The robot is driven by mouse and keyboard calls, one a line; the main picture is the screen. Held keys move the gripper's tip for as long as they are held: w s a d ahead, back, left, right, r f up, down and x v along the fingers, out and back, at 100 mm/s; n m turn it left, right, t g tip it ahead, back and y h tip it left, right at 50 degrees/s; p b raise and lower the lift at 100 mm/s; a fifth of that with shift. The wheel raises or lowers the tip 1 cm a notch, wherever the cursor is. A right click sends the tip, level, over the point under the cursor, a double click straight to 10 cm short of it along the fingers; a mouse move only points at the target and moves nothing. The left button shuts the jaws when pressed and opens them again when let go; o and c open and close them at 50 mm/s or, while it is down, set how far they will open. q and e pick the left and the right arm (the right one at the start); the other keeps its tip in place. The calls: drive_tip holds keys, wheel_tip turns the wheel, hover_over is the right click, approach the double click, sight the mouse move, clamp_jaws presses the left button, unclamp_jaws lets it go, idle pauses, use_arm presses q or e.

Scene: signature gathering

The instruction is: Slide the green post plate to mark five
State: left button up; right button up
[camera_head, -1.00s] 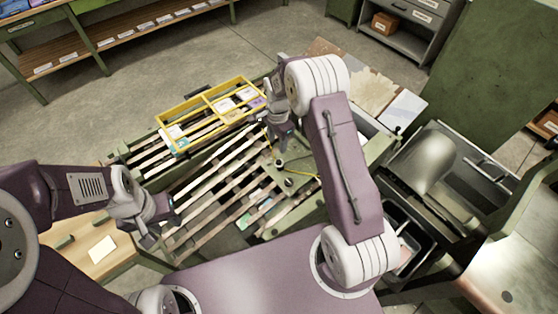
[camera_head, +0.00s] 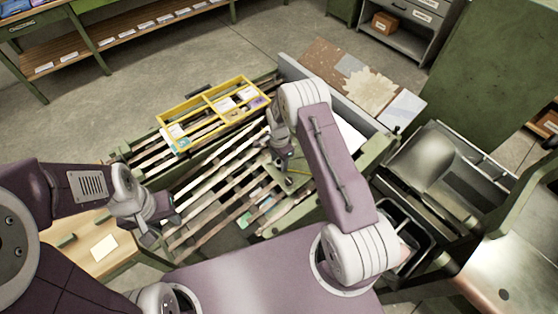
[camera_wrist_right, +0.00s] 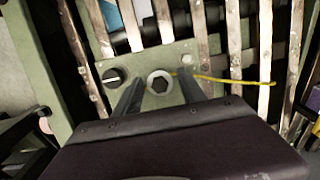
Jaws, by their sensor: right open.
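The green post plate (camera_wrist_right: 190,52) lies across the slats in the right wrist view. It carries a pale post with a dark hexagonal centre (camera_wrist_right: 159,80), a black knob (camera_wrist_right: 114,76) and a yellow pointer (camera_wrist_right: 235,80). In the head view the plate (camera_head: 272,178) is partly hidden under my right gripper (camera_head: 287,168). In the wrist view my right gripper (camera_wrist_right: 160,88) is open, with one finger on each side of the post. I cannot tell if they touch it. My left gripper (camera_head: 172,220) is at the left end of the slats; its jaws are unclear.
A yellow divided tray (camera_head: 208,88) with cards sits on the far slats (camera_head: 215,185). A wooden side board (camera_head: 98,262) holds a white card at the lower left. A metal machine and dark bins (camera_head: 405,225) stand at the right.

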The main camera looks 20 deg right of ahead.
clamp_jaws()
idle(1.3)
